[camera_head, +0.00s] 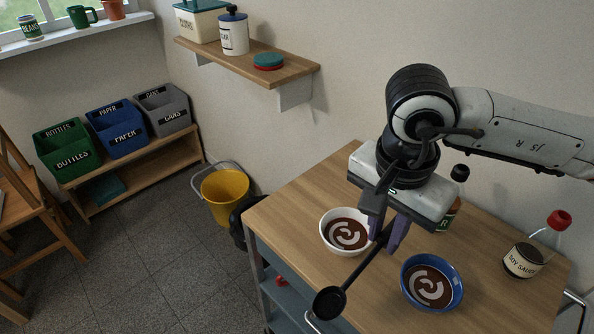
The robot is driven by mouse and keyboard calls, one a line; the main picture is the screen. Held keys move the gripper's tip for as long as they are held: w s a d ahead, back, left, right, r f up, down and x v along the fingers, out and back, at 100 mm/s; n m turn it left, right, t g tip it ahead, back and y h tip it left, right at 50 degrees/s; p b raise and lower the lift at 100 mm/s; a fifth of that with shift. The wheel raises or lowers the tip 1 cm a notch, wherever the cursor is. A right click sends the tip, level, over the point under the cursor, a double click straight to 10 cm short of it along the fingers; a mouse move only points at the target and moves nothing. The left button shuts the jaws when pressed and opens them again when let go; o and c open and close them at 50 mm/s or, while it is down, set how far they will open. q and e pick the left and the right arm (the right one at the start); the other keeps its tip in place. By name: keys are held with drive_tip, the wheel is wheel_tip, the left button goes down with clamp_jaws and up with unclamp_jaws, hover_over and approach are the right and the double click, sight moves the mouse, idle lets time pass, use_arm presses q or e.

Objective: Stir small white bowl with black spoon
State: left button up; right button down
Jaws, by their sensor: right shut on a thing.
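The small white bowl (327,240) stands on the wooden top of a cart (290,205) and holds something dark brown with a pale swirl. My right gripper (386,240) hangs above the cart between the white bowl and a blue bowl, and is shut on the black spoon (354,266). The spoon slants down to the left, and its round head shows in front of the white bowl, near the cart's front edge. The spoon's head appears outside the bowl; its height above the cart cannot be told. My left gripper is not in view.
The blue bowl (405,289) with similar brown contents stands close on the right. A soy sauce bottle (522,260) stands at the far right, and a bottle with a black cap (459,174) is partly hidden behind my gripper. A yellow bucket (225,188) stands on the floor.

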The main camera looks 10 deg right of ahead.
drive_tip(key=w+a+r+n+g+y+b, duration=0.1)
drive_tip(key=w+a+r+n+y, duration=0.3)
drive_tip(key=n, duration=0.6)
drive_tip(key=a+r+n+y+b, duration=0.1)
drive_tip(key=a+n, duration=0.4)
drive_tip(key=n, duration=0.5)
drive_tip(key=w+a+r+n+g+y+b, duration=0.1)
drive_tip(key=w+a+r+n+y+b, duration=0.3)
drive_tip(key=n, duration=0.6)
wheel_tip(320, 180, down, 9)
drive_tip(key=d+h+b, duration=0.1)
drive_tip(key=b, duration=0.2)
drive_tip(key=shift+s+d+f, duration=0.15)
drive_tip(key=shift+s, duration=0.3)
drive_tip(key=shift+s, duration=0.1)
